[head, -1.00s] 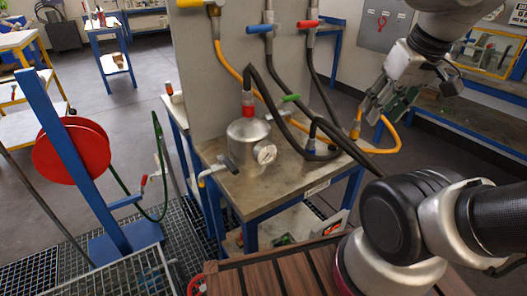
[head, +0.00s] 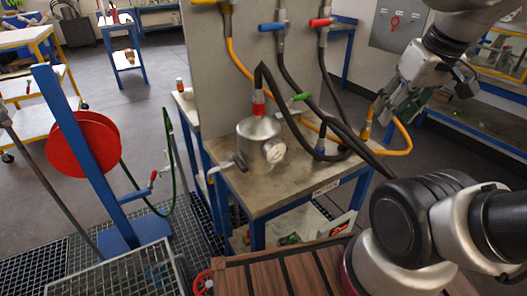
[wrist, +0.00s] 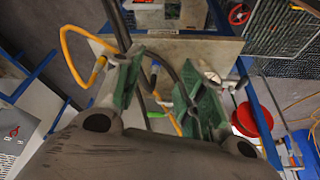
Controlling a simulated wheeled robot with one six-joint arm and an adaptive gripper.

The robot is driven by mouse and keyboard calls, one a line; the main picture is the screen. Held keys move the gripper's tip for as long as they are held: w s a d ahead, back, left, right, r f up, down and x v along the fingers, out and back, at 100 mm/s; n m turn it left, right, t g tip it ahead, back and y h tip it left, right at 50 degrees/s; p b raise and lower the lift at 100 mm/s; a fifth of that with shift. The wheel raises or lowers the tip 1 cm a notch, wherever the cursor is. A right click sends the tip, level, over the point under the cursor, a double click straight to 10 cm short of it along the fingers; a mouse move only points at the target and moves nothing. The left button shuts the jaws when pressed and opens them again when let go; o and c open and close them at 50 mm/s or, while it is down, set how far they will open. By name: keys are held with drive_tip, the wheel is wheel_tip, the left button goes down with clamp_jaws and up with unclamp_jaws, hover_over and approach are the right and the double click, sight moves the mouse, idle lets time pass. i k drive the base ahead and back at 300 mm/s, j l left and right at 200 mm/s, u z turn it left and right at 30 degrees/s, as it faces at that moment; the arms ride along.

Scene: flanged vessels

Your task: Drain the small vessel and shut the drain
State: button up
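The small vessel (head: 257,143) is a shiny metal cylinder standing upright on the bench, with a round gauge (head: 275,152) on its front right. A red coupling (head: 258,107) with a black hose sits on its top. A dark-handled drain valve (head: 238,160) is low on its left side, with a pale bent pipe (head: 215,172) running down past the bench edge. I cannot tell the valve's setting. My gripper (head: 383,108) is to the right of the vessel, above the bench's far right side, well apart from it. In the wrist view its green-padded fingers (wrist: 165,90) are spread, with no object gripped.
The bench top (head: 290,190) carries looped black hoses, a green handle (head: 301,96) and a yellow hose (head: 405,140). An upright panel (head: 215,70) with blue and red valve handles stands behind. A red hose reel (head: 85,145) on a blue post stands left, above floor grating.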

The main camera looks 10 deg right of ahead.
sight(242, 166)
drive_tip(key=k+j, duration=0.8)
drive_tip(key=k, duration=0.15)
